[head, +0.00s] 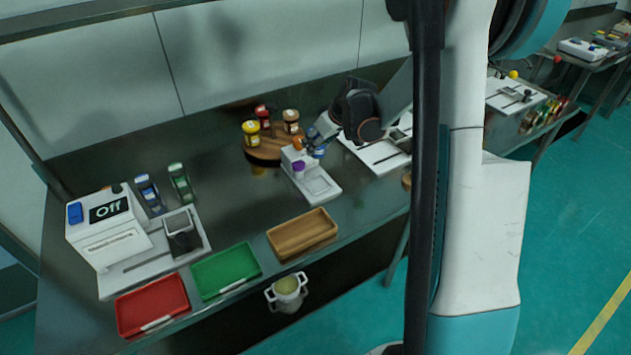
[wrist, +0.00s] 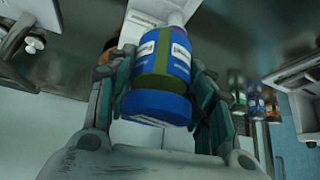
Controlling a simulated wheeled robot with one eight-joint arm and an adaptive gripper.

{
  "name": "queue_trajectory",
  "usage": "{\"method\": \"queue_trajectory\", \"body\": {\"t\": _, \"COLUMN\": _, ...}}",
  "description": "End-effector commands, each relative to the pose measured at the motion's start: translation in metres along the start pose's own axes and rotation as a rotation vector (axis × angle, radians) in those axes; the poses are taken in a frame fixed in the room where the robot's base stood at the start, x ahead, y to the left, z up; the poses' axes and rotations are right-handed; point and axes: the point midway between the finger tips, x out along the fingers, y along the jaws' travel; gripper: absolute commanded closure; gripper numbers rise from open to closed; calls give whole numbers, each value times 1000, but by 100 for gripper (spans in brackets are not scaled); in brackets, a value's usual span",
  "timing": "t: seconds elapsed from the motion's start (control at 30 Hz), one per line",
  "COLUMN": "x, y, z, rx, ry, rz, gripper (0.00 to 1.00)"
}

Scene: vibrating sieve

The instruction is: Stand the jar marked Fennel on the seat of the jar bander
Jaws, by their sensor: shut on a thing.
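My gripper (head: 318,138) is shut on a jar with a blue lid (wrist: 158,106). In the wrist view the jar sits between both fingers, with a blue label and a greenish body; its writing is too small to read. In the head view the held jar (head: 319,153) is just beside the upper part of a small white device (head: 318,184), with purple and orange parts, which looks like the jar bander. I cannot tell whether the jar touches it. In the wrist view white surfaces show behind the jar.
A round wooden stand (head: 262,154) holds jars with yellow, red and brown lids behind the device. A wooden tray (head: 302,233), green tray (head: 226,271) and red tray (head: 152,305) line the front edge. A white machine reading Off (head: 108,225) stands left. A white board (head: 378,155) lies right.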

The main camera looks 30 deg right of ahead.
Motion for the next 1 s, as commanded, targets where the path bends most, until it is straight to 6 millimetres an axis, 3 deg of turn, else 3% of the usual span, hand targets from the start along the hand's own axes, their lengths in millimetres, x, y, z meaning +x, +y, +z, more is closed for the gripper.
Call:
{"method": "queue_trajectory", "body": {"t": 0.1, "x": 29, "y": 0, "z": 18, "rx": -1, "ry": 0, "rz": 0, "gripper": 78}}
{"method": "queue_trajectory", "body": {"t": 0.3, "x": 63, "y": 0, "z": 40, "rx": -1, "ry": 1, "rz": -1, "gripper": 78}}
{"method": "queue_trajectory", "body": {"t": 0.63, "x": 83, "y": 0, "z": 53, "rx": -1, "ry": 1, "rz": -1, "gripper": 78}}
{"method": "queue_trajectory", "body": {"t": 0.83, "x": 108, "y": 0, "z": 69, "rx": -1, "ry": 1, "rz": -1, "gripper": 78}}
{"method": "queue_trajectory", "body": {"t": 1.0, "x": 111, "y": 0, "z": 71, "rx": -1, "ry": 1, "rz": -1, "gripper": 78}}
